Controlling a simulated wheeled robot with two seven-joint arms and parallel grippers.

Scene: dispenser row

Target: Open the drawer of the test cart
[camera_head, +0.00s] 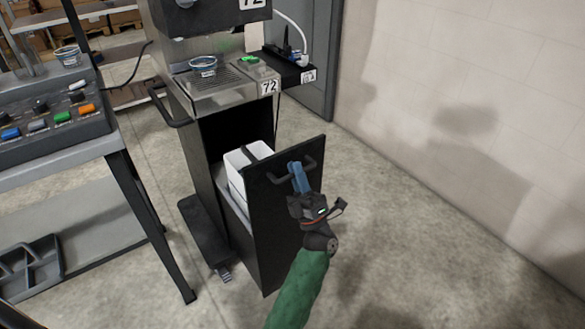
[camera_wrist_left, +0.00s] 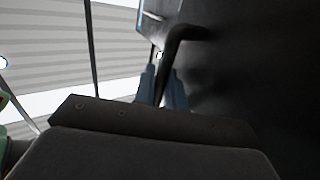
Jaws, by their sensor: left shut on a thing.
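The test cart (camera_head: 228,92) is a tall dark unit with a metal top, labelled 72. Its drawer (camera_head: 277,218) has a black front panel and stands pulled well out toward me. A white box with a dark strap (camera_head: 237,165) is inside it. My left gripper (camera_head: 298,172), with blue fingers, is shut on the black bar handle (camera_head: 281,179) of the drawer front. In the left wrist view, the handle (camera_wrist_left: 181,42) runs down between the blue fingers (camera_wrist_left: 162,85), beside the dark drawer front (camera_wrist_left: 262,75). My right gripper is not in view.
A control bench (camera_head: 55,130) with coloured buttons stands at the left, its dark leg (camera_head: 155,225) near the cart. A cup (camera_head: 203,66) sits on the cart's metal top. A pale wall (camera_head: 470,90) is at the right. Bare floor (camera_head: 420,240) lies right of the drawer.

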